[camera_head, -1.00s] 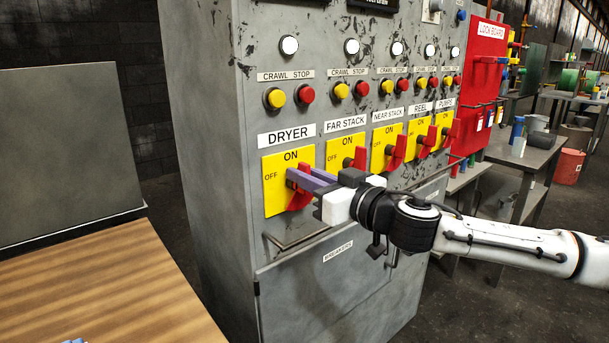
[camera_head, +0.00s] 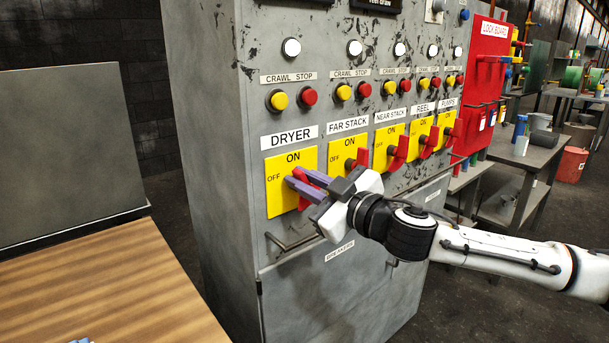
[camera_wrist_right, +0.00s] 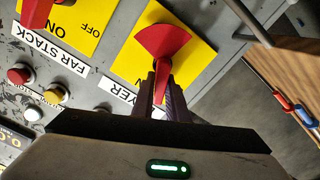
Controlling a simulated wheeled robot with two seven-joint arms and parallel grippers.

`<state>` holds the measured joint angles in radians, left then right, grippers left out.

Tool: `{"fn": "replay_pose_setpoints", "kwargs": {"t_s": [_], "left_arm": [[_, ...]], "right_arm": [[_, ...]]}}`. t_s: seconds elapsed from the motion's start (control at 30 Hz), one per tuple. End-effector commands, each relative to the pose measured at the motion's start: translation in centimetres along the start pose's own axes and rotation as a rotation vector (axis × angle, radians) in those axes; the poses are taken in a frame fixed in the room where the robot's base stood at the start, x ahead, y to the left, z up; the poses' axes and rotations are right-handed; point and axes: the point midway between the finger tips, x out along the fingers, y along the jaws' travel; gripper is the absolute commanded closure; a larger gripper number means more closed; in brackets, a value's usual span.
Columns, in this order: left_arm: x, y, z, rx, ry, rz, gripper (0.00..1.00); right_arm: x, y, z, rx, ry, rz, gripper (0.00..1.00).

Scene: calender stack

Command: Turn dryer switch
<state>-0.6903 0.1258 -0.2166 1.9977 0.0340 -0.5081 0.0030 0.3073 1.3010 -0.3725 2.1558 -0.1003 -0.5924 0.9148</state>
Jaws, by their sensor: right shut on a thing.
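The dryer switch has a red handle (camera_head: 302,203) on a yellow plate (camera_head: 276,198) marked ON at the top and OFF at the left. It sits under the DRYER label on the grey cabinet. My right gripper (camera_head: 301,181) reaches in from the right and is shut on the handle, its purple fingers on either side of it. In the right wrist view, the handle's wide red end (camera_wrist_right: 163,40) shows beyond the fingertips (camera_wrist_right: 161,75), with its narrower part between the fingers. The fingers partly hide the handle in the head view. My left gripper is not in view.
The FAR STACK switch (camera_head: 361,158) is close to the right, with more red switches beyond. A metal bar handle (camera_head: 290,243) juts from the cabinet below the dryer plate. A wooden table (camera_head: 100,285) stands at the left. Yellow and red buttons sit above.

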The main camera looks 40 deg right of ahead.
Motion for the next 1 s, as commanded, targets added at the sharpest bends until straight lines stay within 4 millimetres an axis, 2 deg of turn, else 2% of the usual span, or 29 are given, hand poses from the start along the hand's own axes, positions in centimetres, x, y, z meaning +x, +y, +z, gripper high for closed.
{"fn": "replay_pose_setpoints", "kwargs": {"t_s": [0.5,1.0], "left_arm": [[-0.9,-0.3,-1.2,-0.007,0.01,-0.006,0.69],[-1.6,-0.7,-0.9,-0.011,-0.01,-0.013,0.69]], "right_arm": [[0.0,-1.2,0.2,-0.489,-0.001,-0.001,1.0],[0.0,-2.1,1.0,-0.918,0.0,-0.002,1.0]]}}
